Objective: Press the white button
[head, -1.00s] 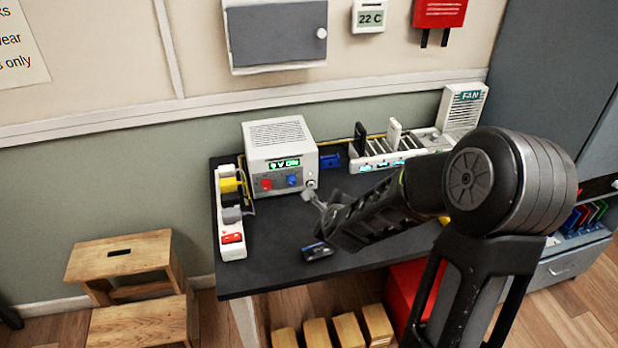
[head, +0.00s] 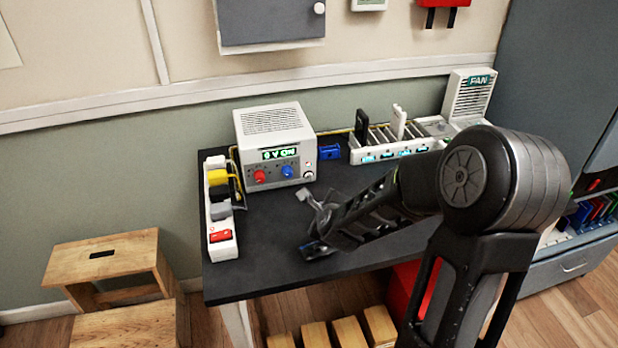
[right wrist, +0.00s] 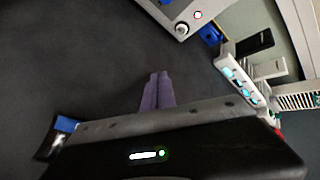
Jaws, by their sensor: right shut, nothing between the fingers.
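The white power supply box (head: 270,118) stands at the back left of the dark table, with a red knob (head: 260,176), a blue knob (head: 287,170) and a lit green display. A small round white button (head: 308,175) sits low at the right of its front; it also shows in the right wrist view (right wrist: 182,30). My right gripper (head: 314,199) is shut and empty over the table, in front of the button and apart from it. Its fingers show side by side in the right wrist view (right wrist: 157,78). My left gripper is not in view.
A power strip (head: 216,215) with plugs and a red switch lies at the table's left edge. A blue block (head: 329,152) and a slotted white rack (head: 385,155) stand right of the box. A phone-like item (head: 318,250) lies under my forearm. The table (head: 262,265) is clear at front left.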

